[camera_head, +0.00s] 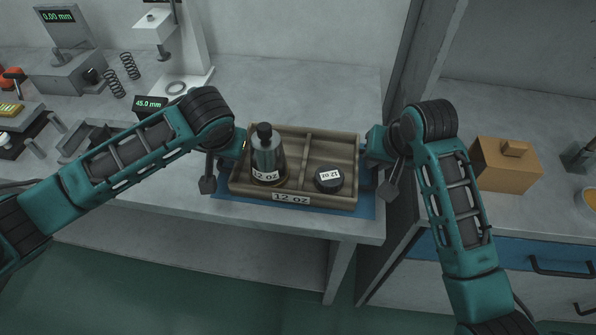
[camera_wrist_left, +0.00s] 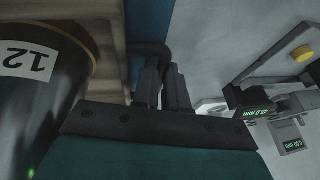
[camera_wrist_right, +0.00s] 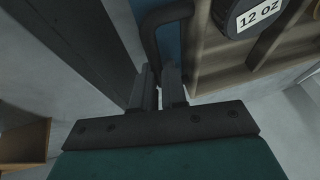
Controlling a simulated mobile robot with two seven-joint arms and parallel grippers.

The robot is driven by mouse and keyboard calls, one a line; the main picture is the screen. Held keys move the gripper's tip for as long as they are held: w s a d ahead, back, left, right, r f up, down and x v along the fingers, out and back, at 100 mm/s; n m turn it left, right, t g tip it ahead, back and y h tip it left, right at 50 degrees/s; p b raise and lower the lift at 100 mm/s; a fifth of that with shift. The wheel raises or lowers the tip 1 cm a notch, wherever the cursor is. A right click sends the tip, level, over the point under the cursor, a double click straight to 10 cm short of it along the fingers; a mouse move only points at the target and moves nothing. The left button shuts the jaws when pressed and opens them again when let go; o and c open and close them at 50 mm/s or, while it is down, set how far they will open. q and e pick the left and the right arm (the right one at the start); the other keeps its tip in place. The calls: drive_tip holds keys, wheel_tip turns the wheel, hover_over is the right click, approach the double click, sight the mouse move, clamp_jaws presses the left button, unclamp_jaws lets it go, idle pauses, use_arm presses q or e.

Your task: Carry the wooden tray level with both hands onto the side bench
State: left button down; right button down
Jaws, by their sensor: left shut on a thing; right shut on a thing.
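The wooden tray (camera_head: 335,147) is between my arms at the front of the grey bench, over a blue mat (camera_head: 367,207). Whether it rests on the mat or hangs just above it I cannot tell. Its left compartment holds an upright dark bottle-like piece (camera_head: 267,155) labelled 12 OZ; its right one holds a low black round piece (camera_head: 329,180), also labelled. My left gripper (camera_head: 235,150) is shut on the tray's left handle (camera_wrist_left: 150,52). My right gripper (camera_head: 374,152) is shut on the right handle (camera_wrist_right: 153,28). The tray looks about level.
The side bench (camera_head: 468,105) is at right, past an upright post (camera_head: 412,65) and a gap. A wooden box (camera_head: 507,168) stands on it, with an orange-filled bowl (camera_head: 591,198) farther right. Gauges and a press stand (camera_head: 185,85) occupy the left bench.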

use_arm(q)
drive_tip(key=c, duration=1.2)
unclamp_jaws()
use_arm(e)
drive_tip(key=c, duration=1.2)
unclamp_jaws()
use_arm(q)
drive_tip(key=shift+o, duration=0.2)
use_arm(e)
drive_tip(key=shift+o, duration=0.2)
drive_tip(key=shift+f, duration=0.1)
drive_tip(key=shift+s+r, duration=0.1)
drive_tip(key=shift+r, duration=0.1)
use_arm(q)
drive_tip(key=v, duration=1.2)
use_arm(e)
drive_tip(key=v, duration=1.1)
drive_tip(key=shift+d+r, duration=0.15)
drive_tip(key=shift+r, duration=0.2)
use_arm(q)
drive_tip(key=shift+s+f, duration=0.1)
drive_tip(key=shift+f, duration=0.05)
use_arm(e)
drive_tip(key=shift+s, duration=0.1)
